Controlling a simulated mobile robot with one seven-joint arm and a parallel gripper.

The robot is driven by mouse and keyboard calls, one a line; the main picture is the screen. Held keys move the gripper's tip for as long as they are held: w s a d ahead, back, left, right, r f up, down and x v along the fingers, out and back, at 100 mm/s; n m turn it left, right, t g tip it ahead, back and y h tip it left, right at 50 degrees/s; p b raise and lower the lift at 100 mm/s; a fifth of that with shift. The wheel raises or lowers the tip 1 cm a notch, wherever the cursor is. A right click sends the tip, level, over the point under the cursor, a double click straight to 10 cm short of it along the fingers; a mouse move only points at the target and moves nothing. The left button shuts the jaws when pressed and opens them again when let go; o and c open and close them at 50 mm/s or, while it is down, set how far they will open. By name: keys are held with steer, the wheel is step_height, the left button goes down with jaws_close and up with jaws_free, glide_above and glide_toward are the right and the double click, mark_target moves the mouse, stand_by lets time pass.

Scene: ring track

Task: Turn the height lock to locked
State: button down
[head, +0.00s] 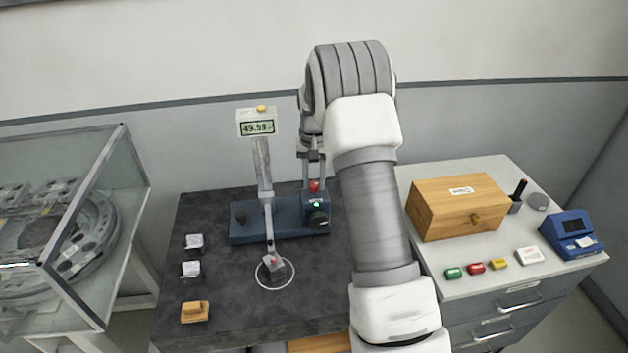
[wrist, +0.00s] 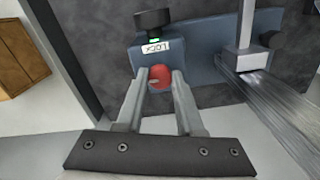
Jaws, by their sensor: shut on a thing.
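The gauge stand's blue base (head: 262,230) sits on the dark table top. A red knob (head: 314,186) stands at the base's right end, beside a small white label that seems to read LOCK (wrist: 156,47). A lit green light and a black round knob (head: 319,218) are close by. My gripper (head: 314,174) reaches down from above. In the wrist view its fingers are shut on the red knob (wrist: 158,76), one on each side. I cannot tell the lock's setting from the knob itself.
The upright column carries a display (head: 257,127) reading about 49.99. A probe arm ends over a white ring (head: 275,273) on the table. Small blocks (head: 192,269) lie left. A wooden box (head: 460,205) and blue device (head: 572,232) stand on the right cabinet.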

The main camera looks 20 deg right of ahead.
mark_target(314, 184)
stand_by(0.3)
steer(key=c, duration=0.5)
jaws_free()
steer(key=shift+c, duration=0.2)
steer(key=shift+r, duration=0.15)
step_height(314, 184, up, 17)
steer(key=shift+r, duration=0.15)
